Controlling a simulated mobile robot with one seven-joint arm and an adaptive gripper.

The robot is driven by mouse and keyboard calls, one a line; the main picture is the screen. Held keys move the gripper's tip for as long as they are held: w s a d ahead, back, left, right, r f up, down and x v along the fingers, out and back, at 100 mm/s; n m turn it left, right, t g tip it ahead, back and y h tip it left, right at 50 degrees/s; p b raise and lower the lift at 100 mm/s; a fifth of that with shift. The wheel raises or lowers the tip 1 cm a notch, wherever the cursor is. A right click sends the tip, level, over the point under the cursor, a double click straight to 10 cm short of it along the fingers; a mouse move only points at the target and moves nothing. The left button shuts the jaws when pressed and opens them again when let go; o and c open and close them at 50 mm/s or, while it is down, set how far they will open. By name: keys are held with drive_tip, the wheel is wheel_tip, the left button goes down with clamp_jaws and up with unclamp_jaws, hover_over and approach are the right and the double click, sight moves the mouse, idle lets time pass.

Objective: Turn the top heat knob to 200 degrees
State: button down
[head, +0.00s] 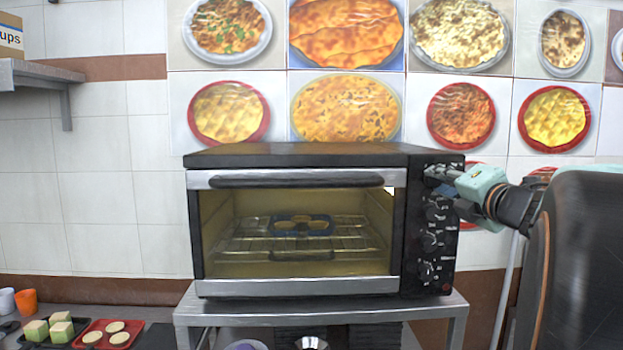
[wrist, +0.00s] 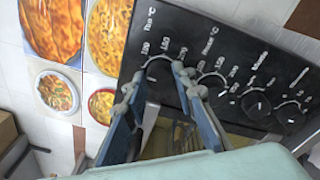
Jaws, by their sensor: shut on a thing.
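The toaster oven (head: 300,152) stands with its glass door shut. Its dark control panel (head: 420,215) on the right has a column of knobs with printed scales. The panel (wrist: 235,50) also shows in the wrist view, tilted, with its dials in a row. My gripper (head: 434,177) reaches in from the right to the top of the panel. In the wrist view my gripper (wrist: 158,73) has its two fingers around the top heat knob and is shut on it. The fingers hide most of that knob, so I cannot read its setting. The lower knobs (head: 431,240) are free.
Inside the oven, a blue tray (head: 318,226) with round pieces sits on a wire rack (head: 260,246). The oven stands on a grey metal table (head: 190,309). At the lower left are a red tray (head: 85,343) and an orange cup (head: 26,302). The tiled wall is close behind.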

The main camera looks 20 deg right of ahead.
drive_tip(key=shift+m, duration=0.3)
drive_tip(key=m, duration=0.6)
drive_tip(key=shift+f+t+p, duration=0.1)
drive_tip(key=shift+t+p, duration=0.2)
drive_tip(key=m, duration=0.3)
drive_tip(key=shift+a+m+h, duration=0.1)
drive_tip(key=shift+m+h, duration=0.2)
drive_tip(key=shift+m, duration=0.1)
drive_tip(key=m+p, duration=0.1)
drive_tip(key=m, duration=0.2)
drive_tip(key=shift+m, duration=0.4)
drive_tip(key=m+h+p, duration=0.1)
drive_tip(key=m, duration=0.5)
drive_tip(key=shift+a+p, duration=0.15)
drive_tip(key=shift+p, duration=0.15)
drive_tip(key=shift+m+h+p, duration=0.5)
drive_tip(key=shift+m+p, duration=0.25)
drive_tip(key=shift+m, duration=1.75)
